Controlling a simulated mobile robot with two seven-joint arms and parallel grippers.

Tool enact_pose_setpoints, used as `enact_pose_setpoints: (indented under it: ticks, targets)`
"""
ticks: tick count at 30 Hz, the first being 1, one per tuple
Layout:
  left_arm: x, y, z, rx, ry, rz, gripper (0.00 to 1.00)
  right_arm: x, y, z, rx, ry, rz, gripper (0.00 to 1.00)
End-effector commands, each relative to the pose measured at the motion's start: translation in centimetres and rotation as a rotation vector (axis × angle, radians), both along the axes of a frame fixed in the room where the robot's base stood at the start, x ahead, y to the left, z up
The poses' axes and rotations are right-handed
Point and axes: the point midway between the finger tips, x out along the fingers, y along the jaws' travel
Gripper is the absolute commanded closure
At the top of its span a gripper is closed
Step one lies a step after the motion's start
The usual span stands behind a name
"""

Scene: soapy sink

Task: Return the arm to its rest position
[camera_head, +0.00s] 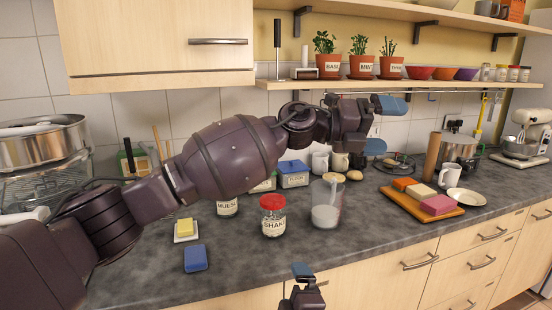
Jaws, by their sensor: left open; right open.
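My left arm comes in from the left and stretches across the picture above the counter. My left gripper (384,125) is at its end, held up in front of the tiled wall. Its two blue fingertips are apart, one above the other, with nothing between them. My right gripper (302,271) shows at the bottom centre, in front of the counter's front edge. It is open and I see nothing in it. Its lower part is cut off by the picture's edge.
On the counter (330,245) below my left arm stand a red-lidded jar (272,215), a clear jug (325,205) and a blue-lidded box (293,174). A blue sponge (195,258) lies near the front. A board (400,203) with coloured blocks is right. A shelf (420,85) is above.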

Motion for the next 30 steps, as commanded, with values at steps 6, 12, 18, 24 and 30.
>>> enact_pose_setpoints:
  ticks: [6,12,18,24,30]
  targets:
    - [0.4,3.3,-1.2,-0.353,0.305,0.112,0.0,-1.7,-3.2,-2.7,0.351,0.126,-0.039,0.0]
    - [1.9,8.1,-4.5,-0.582,0.574,0.246,0.0,-3.5,-5.9,-5.0,0.601,0.216,-0.085,0.0]
    - [3.0,13.6,-9.6,-0.754,0.832,0.392,0.0,-5.5,-8.5,-7.2,0.799,0.288,-0.139,0.0]
    - [3.0,19.3,-16.1,-0.892,1.074,0.54,0.0,-7.7,-11.1,-9.3,0.953,0.345,-0.197,0.0]
    - [1.5,24.9,-23.1,-1.005,1.29,0.682,0.0,-10.2,-13.5,-11.4,1.066,0.392,-0.261,0.0]
